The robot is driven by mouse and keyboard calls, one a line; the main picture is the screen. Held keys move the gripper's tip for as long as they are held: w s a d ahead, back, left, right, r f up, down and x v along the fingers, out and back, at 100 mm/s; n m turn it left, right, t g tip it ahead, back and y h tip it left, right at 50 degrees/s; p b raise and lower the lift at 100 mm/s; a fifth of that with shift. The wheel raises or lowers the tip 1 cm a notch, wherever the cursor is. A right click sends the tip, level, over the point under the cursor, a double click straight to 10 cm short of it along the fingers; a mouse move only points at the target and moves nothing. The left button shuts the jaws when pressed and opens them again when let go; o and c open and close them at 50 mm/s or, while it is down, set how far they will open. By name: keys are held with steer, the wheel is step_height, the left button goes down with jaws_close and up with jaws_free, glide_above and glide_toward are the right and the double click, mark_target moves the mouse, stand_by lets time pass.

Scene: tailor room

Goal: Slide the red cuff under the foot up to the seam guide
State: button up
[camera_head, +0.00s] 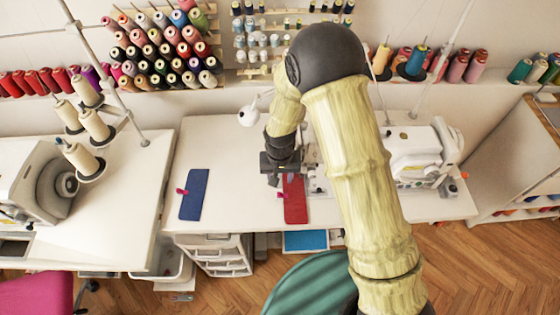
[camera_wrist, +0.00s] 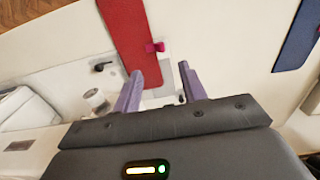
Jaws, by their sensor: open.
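The red cuff (camera_head: 295,203) is a flat strip lying on the white table, its near end close to the front edge. A magenta clip (camera_wrist: 155,47) sits on its side; the cuff shows at the top of the wrist view (camera_wrist: 122,35). My gripper (camera_head: 280,176) is over the cuff's far end. The white sewing machine (camera_head: 425,152) stands at right, partly behind my arm. I cannot make out the foot or seam guide.
A blue cuff (camera_head: 196,195) with its own magenta clip lies on the table to the left. Another machine (camera_head: 45,185) and thread cones (camera_head: 85,158) stand further left. Table between the cuffs is clear. Spools line the back shelf.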

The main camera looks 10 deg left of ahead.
step_height(320, 180, up, 8)
steer(key=shift+r+b, duration=0.2)
steer(key=shift+b, duration=0.15)
stand_by(0.4)
steer(key=s+d+r+m+t, duration=0.1)
steer(key=s+d+r, duration=0.1)
steer(key=d, duration=0.6)
steer(key=s+d+r, duration=0.3)
steer(key=d+r, duration=0.1)
steer(key=d, duration=0.4)
steer(key=s+d+r+m+t, duration=0.1)
steer(key=d+r, duration=0.3)
steer(key=d, duration=0.4)
steer(key=shift+s+d+m+t, duration=0.3)
steer(key=shift+s+d, duration=0.05)
steer(key=shift+s, duration=0.5)
steer(key=shift+r, duration=0.1)
steer(key=shift+c, duration=0.2)
